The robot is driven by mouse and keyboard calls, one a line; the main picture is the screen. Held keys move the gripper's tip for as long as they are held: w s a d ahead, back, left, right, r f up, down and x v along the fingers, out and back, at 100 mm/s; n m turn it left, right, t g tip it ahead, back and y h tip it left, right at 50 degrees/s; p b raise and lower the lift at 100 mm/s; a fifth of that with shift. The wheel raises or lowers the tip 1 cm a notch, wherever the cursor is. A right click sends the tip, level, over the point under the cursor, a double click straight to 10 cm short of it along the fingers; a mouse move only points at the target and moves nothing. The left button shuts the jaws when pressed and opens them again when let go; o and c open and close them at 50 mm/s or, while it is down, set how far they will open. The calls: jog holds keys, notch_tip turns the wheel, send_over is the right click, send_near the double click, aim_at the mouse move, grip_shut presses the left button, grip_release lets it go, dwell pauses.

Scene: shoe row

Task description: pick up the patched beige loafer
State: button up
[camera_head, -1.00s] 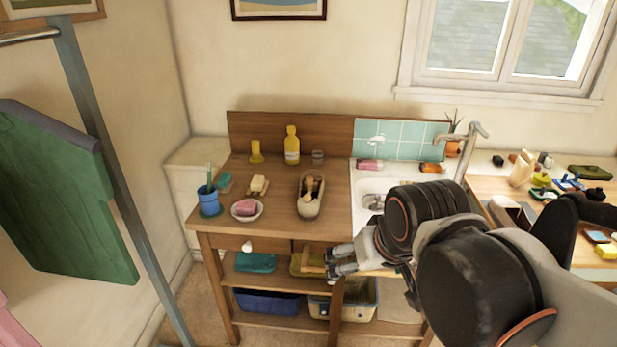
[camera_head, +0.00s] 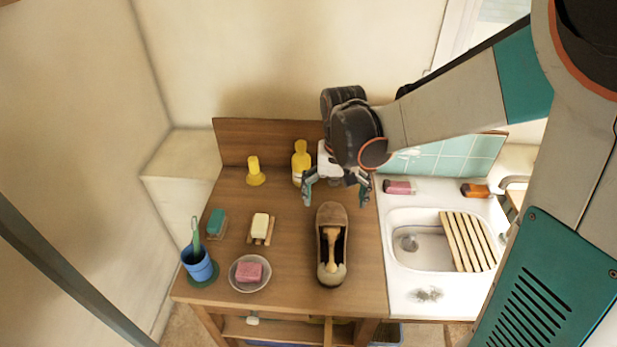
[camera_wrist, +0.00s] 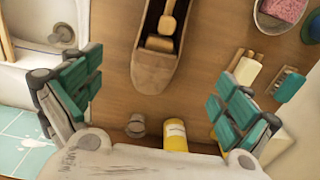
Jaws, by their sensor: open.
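The beige loafer (camera_head: 332,277) lies on the wooden counter near the sink, its length running front to back. A wooden piece (camera_head: 331,245) sits inside its opening. My gripper (camera_head: 337,192) is open and empty above the counter, just behind the shoe's far end. In the wrist view the loafer (camera_wrist: 153,72) shows at top centre, partly cut off by the top edge. My gripper (camera_wrist: 155,95) has its teal fingers spread on either side of it, apart from it. I cannot make out a patch.
A yellow bottle (camera_head: 300,164) stands close behind my gripper. A glass (camera_wrist: 136,126) shows in the wrist view. The sink (camera_head: 420,250) lies right.

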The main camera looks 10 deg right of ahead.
jog(key=b, duration=0.3)
send_over(333, 215)
jog(key=s+a, duration=0.2)
jog(key=s, duration=0.2)
notch_tip(333, 215, down, 8)
jog(key=shift+s+d+r, duration=0.1)
jog(key=shift+r, duration=0.15)
jog(key=shift+d+f+b, duration=0.15)
jog(key=shift+f+b, duration=1.35)
jog(key=shift+f, duration=1.75)
jog(key=shift+r, duration=0.1)
jog(key=c, duration=1.5)
